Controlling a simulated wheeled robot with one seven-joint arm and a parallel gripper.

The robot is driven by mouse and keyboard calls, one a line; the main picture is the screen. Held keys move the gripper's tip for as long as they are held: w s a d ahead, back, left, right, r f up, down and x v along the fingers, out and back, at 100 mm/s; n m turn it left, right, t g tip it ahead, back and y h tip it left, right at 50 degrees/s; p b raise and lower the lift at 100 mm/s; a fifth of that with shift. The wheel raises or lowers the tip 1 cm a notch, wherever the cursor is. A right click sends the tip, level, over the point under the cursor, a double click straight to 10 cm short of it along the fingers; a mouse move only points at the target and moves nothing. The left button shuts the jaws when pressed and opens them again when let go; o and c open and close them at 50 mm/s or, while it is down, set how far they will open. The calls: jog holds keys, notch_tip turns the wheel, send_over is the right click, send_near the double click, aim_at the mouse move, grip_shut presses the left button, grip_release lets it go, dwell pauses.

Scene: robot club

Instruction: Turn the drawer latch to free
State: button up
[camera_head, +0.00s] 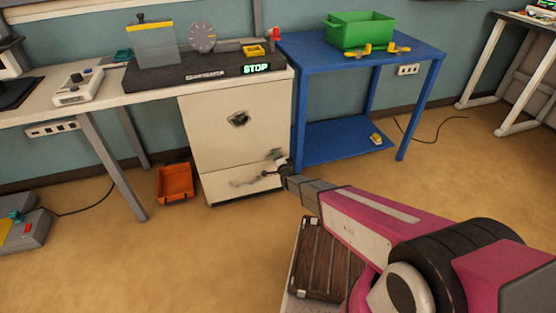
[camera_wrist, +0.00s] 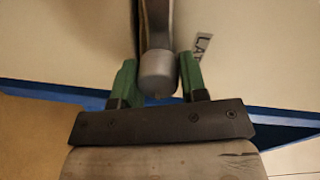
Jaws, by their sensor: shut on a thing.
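The drawer latch shows in the wrist view as a grey, round-ended handle (camera_wrist: 158,72) on the pale cabinet face. A partly hidden label starting "LA" is to its right. The two green fingers of my gripper (camera_wrist: 157,82) are on either side of the handle, shut on it. In the head view my gripper (camera_head: 281,165) is at the lower right of the white cabinet (camera_head: 215,140), near its right edge. The latch is small there and partly hidden by my gripper, so its turn angle is unclear. The cabinet's lower drawer front (camera_head: 225,190) looks closed.
A dark fitting (camera_head: 239,119) sits on the upper cabinet face. A blue table (camera_head: 420,55) with a green bin (camera_head: 360,30) stands close on the right. An orange bin (camera_head: 174,184) is on the floor at left.

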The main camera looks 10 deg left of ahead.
jog(key=shift+d+f+m, duration=0.1)
jog(key=shift+m, duration=0.5)
jog(key=o, duration=0.9)
jog(key=v, duration=1)
jog(key=shift+s+d, duration=0.25)
jog(key=shift+s, duration=0.05)
